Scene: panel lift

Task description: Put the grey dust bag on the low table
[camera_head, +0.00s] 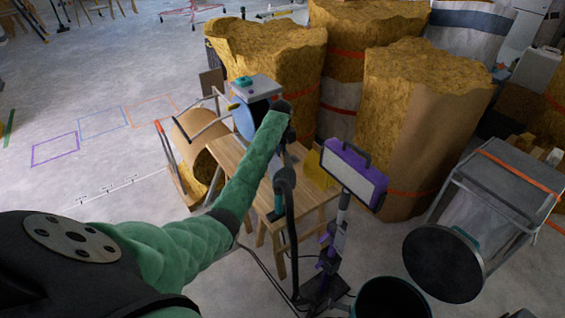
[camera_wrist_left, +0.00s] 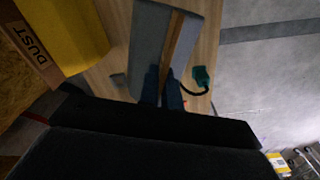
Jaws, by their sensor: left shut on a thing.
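The low table (camera_head: 241,160) is wooden and stands in the middle of the head view, under my left forearm. My left gripper (camera_head: 281,201) points down over its right part. In the left wrist view its fingers (camera_wrist_left: 164,88) are shut on the grey dust bag (camera_wrist_left: 147,45), which has a brown strip along it. The tabletop (camera_wrist_left: 205,50) shows behind the bag; I cannot tell whether they touch. My arm hides the bag in the head view. My right gripper is not in view.
A yellow bag (camera_wrist_left: 75,30) with a brown collar marked DUST lies beside the held bag. A teal piece with a black cord (camera_wrist_left: 201,76) is on the other side. A purple-framed lamp (camera_head: 353,172) stands right of the table, with large straw-coloured bales (camera_head: 420,120) behind.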

